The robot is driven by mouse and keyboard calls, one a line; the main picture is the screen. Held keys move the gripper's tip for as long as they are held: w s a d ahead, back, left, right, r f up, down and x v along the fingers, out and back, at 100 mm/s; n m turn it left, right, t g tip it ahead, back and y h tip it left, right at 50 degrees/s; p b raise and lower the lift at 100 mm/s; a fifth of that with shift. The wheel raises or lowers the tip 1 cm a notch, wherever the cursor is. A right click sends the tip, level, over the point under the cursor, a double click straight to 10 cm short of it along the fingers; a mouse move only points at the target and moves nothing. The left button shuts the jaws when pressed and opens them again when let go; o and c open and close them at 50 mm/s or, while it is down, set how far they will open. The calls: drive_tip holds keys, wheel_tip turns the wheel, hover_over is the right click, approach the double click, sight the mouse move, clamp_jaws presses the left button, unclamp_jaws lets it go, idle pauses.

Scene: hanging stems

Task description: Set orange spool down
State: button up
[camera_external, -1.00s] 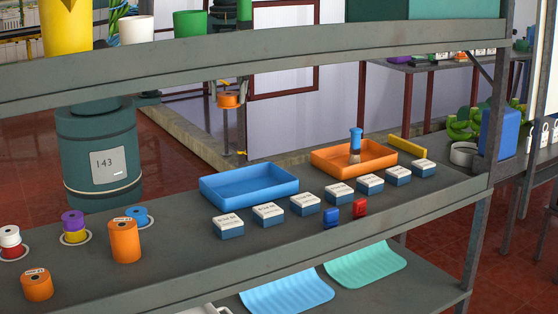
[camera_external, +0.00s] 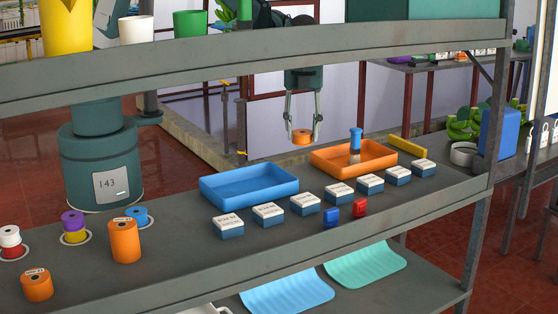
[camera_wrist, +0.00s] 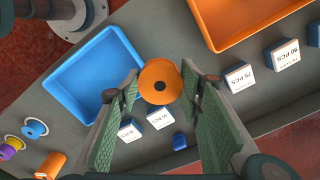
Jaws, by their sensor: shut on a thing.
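Other orange spools stand on the shelf at the left: a tall one (camera_external: 125,242) and a short one (camera_external: 37,285).
Several labelled boxes (camera_external: 268,215) line the front. White, red, purple and blue spools stand at left. The upper shelf board (camera_external: 250,45) passes above.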

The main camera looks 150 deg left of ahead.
hover_over(311, 179)
wheel_tip(311, 179, down, 3)
drive_tip(key=shift+f+b, duration=0.15)
drive_tip(key=shift+b, duration=0.3)
drive_tip(key=shift+f, duration=0.1)
drive_tip(key=shift+f, duration=2.8)
drive_tip(key=shift+f, duration=2.05)
drive_tip(key=shift+f, duration=0.2)
drive_tip(key=o, duration=0.6)
drive_tip(key=shift+o, duration=0.2)
drive_tip(key=shift+r, duration=0.15)
